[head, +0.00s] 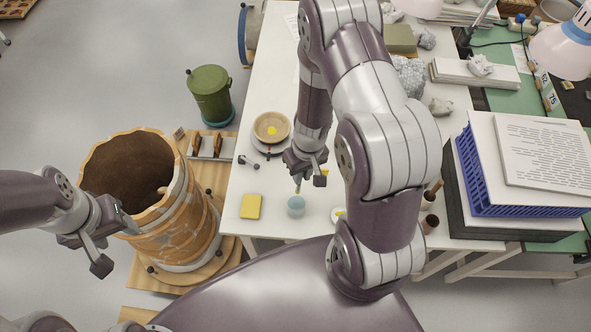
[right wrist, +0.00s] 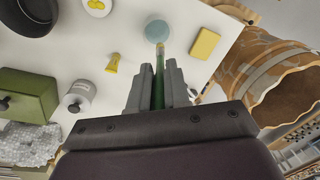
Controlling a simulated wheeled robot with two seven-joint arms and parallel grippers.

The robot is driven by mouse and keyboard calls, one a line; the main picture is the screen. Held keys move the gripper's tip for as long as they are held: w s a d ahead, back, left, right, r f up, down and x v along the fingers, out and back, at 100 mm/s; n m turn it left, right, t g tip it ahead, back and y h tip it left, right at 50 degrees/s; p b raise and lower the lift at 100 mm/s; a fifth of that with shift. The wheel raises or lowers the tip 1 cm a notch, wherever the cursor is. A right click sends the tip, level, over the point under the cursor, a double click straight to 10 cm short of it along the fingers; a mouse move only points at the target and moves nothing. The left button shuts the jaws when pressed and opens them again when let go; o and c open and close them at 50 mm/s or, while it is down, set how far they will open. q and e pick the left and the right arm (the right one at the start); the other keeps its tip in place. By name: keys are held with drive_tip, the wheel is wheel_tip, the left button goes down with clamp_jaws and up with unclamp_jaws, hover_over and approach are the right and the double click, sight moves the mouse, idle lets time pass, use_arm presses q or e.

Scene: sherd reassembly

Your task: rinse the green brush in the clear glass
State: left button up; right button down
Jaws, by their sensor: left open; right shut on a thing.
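My right gripper (head: 306,177) is shut on the green brush, above the front part of the white table. In the right wrist view the green brush (right wrist: 159,82) stands between the two fingers (right wrist: 158,88), its pale end pointing at the clear glass. The clear glass (head: 296,206) holds bluish water and stands just below the brush tip; it also shows in the right wrist view (right wrist: 158,31). The tip overlaps the near edge of the glass in that view; I cannot tell whether it is inside. My left gripper (head: 116,247) is open and empty, left of the large jar.
A yellow sponge (head: 250,206) lies left of the glass, and a wooden bowl (head: 271,128) stands behind it. A large patched jar (head: 150,205) stands off the table's left side. A blue crate (head: 480,190) with papers is at the right. My right arm hides the table's middle.

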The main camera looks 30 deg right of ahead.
drive_tip(key=shift+s+d+f, duration=0.1)
drive_tip(key=shift+s+d, duration=0.05)
drive_tip(key=shift+f+b, duration=0.2)
drive_tip(key=shift+b, duration=0.1)
drive_tip(key=b, duration=1.1)
approach(301, 194)
drive_tip(key=f, duration=0.1)
drive_tip(key=s+a+f, duration=0.1)
drive_tip(key=f, duration=0.1)
drive_tip(key=a+f, duration=0.1)
drive_tip(key=f, duration=0.1)
drive_tip(key=shift+s+f, duration=0.2)
drive_tip(key=shift+s, duration=0.15)
drive_tip(key=shift+a+f, duration=0.1)
drive_tip(key=shift+f, duration=0.05)
